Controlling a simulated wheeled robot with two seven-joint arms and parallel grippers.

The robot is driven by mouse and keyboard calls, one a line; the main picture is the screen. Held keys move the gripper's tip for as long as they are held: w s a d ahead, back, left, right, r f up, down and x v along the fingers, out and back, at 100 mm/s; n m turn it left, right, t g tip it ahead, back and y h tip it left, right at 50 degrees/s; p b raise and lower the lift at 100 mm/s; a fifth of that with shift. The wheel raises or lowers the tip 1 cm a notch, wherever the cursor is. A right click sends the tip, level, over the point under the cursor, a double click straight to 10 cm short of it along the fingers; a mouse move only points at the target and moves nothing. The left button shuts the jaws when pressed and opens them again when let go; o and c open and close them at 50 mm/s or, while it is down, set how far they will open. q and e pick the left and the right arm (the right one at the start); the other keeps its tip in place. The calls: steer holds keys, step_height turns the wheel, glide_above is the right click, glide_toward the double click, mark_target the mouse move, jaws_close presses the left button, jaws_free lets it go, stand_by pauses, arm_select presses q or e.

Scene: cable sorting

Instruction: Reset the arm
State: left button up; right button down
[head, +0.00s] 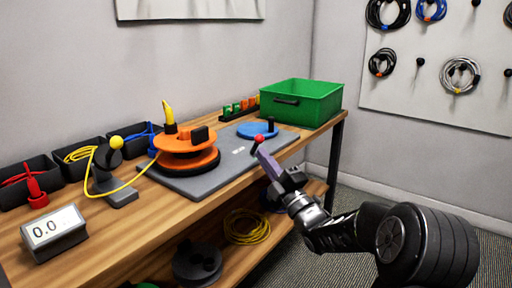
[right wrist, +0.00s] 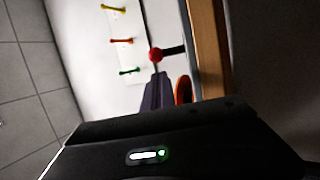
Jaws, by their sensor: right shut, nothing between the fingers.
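My right arm reaches in from the lower right in the head view. Its purple-fingered gripper (head: 263,155) is shut and empty, just off the front edge of the workbench. The fingers also show in the right wrist view (right wrist: 155,92). Their tips are close to a red ball knob (head: 259,138) on a short black stem at the bench edge. The red knob (right wrist: 156,55) stands just beyond the fingertips in the right wrist view; whether they touch it I cannot tell. My left gripper is out of view.
The wooden bench (head: 222,195) carries an orange reel (head: 185,150) with yellow cable, a blue disc (head: 257,130), a grey mat (head: 180,185), a green crate (head: 318,98), black bins and a display (head: 52,232) reading 0.0. A lower shelf holds coiled cable (head: 246,227). Floor right of the bench is clear.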

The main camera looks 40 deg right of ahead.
steer(key=shift+v, duration=1.15)
